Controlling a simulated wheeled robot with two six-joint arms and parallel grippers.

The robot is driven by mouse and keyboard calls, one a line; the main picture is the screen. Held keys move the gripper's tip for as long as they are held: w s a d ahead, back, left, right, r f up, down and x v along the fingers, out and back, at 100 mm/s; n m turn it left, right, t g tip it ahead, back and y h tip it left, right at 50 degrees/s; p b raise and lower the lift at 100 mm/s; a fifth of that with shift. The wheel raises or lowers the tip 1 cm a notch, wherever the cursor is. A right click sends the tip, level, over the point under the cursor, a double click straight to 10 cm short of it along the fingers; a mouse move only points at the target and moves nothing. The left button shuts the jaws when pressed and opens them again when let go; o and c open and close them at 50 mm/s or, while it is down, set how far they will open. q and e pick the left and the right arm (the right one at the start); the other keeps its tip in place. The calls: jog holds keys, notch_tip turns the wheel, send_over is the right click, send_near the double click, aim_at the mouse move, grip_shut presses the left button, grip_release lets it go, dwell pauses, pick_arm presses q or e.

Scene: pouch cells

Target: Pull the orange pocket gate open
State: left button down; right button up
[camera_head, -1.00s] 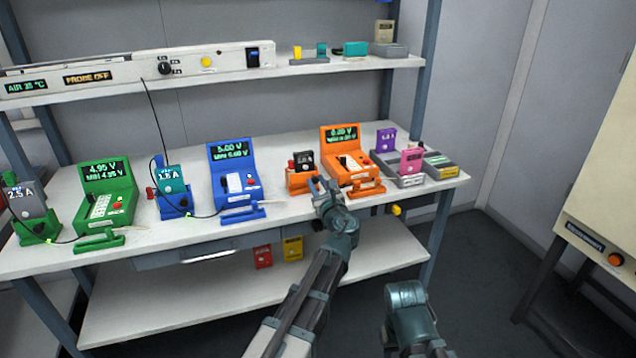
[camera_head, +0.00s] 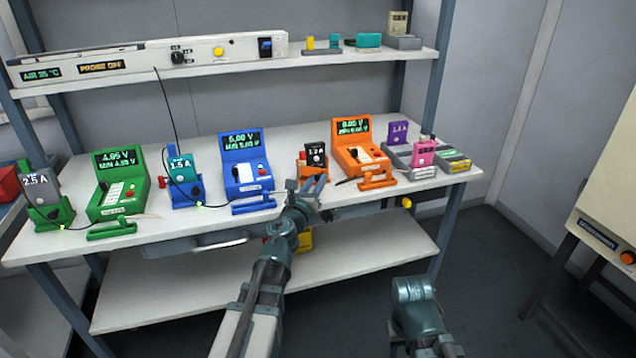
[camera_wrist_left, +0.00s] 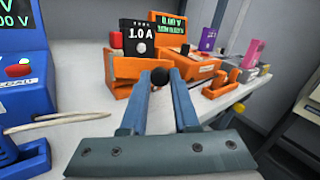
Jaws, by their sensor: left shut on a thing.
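The orange pocket (camera_head: 303,171) stands near the table's front edge, left of the orange meter (camera_head: 352,150). A black cell (camera_head: 315,154) stands upright in it; the cell also shows in the left wrist view (camera_wrist_left: 140,40). The pocket's orange front (camera_wrist_left: 126,82) faces the left gripper. My left gripper (camera_head: 319,184) reaches in from the front left. In the left wrist view its fingers (camera_wrist_left: 160,82) are shut on a small black knob (camera_wrist_left: 160,76) before the orange front. How far the gate stands open I cannot tell. My right gripper is not in view.
The blue meter (camera_head: 244,172) stands left of the pocket, with a pale stick (camera_wrist_left: 70,120) lying beside it. An orange handle-like piece (camera_head: 377,181) lies in front of the orange meter. Purple (camera_head: 398,132) and pink (camera_head: 424,153) cells stand further right. A shelf runs above.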

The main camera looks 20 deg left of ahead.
pick_arm(q)
jog(key=shift+s+a+m+h, duration=0.35)
jog(key=shift+a+m+h, duration=0.25)
jog(key=shift+h, duration=0.4)
jog(key=shift+s+a+r+m+g+h+b, duration=0.2)
jog(key=shift+a+m+h, duration=0.25)
jog(key=shift+h, duration=0.5)
jog(key=shift+s+a+f+m+g+h+b, duration=0.15)
jog(key=shift+s+a+m+g+h, duration=0.3)
jog(key=shift+h, duration=0.45)
jog(key=shift+s+a+r+m+g+h+b, duration=0.15)
jog(key=shift+a+m+h, duration=0.1)
jog(key=shift+m+h, duration=0.55)
jog(key=shift+f, duration=0.1)
jog(key=c, duration=0.7)
grip_release()
jog(key=shift+o, duration=0.2)
jog(key=shift+d, duration=0.1)
jog(key=shift+s, duration=0.2)
jog(key=v, duration=1.3)
jog(key=shift+a+f+b, duration=0.25)
jog(key=shift+a+b, duration=0.05)
jog(key=shift+b, duration=0.1)
